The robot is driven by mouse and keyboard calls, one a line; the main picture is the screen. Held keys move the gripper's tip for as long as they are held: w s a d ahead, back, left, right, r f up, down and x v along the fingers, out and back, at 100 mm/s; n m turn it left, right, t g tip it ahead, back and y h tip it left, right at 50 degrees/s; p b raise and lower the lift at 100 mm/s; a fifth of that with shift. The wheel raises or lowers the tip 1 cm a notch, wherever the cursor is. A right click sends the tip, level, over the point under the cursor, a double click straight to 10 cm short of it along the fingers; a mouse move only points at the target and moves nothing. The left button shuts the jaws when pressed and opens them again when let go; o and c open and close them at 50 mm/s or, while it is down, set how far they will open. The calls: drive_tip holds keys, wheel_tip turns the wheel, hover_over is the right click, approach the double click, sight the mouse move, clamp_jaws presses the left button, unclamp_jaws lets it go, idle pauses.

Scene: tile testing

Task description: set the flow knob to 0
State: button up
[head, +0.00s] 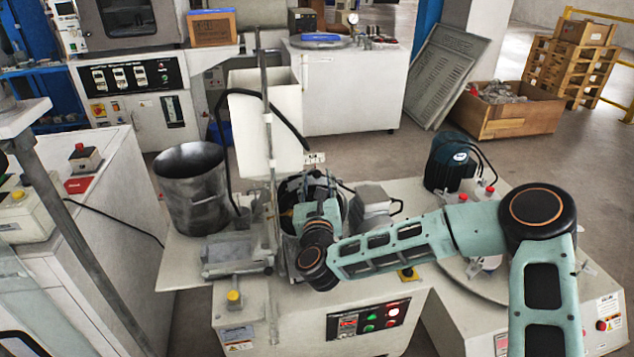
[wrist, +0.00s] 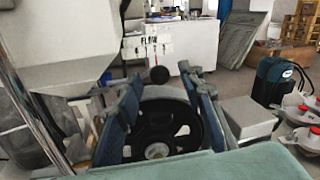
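A small white plate marked FLOW (wrist: 148,46) shows in the wrist view, with dark marks and a thin red line on it. Its markings are too small to read fully. A dark round knob (wrist: 159,74) shows just below the plate, between my fingertips in the picture. In the head view the small white plate (head: 314,158) shows just beyond my gripper, and the knob cannot be made out there. My gripper (wrist: 163,90) is open, its two blue-grey fingers wide apart and nothing held. I cannot tell how far the knob lies beyond the fingertips.
A black pulley wheel (wrist: 158,130) shows between and below my fingers. A white hopper (head: 265,120) and a metal post (head: 268,150) stand left of my gripper. A grey box (head: 371,203) and a dark motor (head: 447,165) stand to the right.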

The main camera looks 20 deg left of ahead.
drive_tip(key=shift+w+a, duration=0.1)
drive_tip(key=shift+w, duration=0.2)
clamp_jaws()
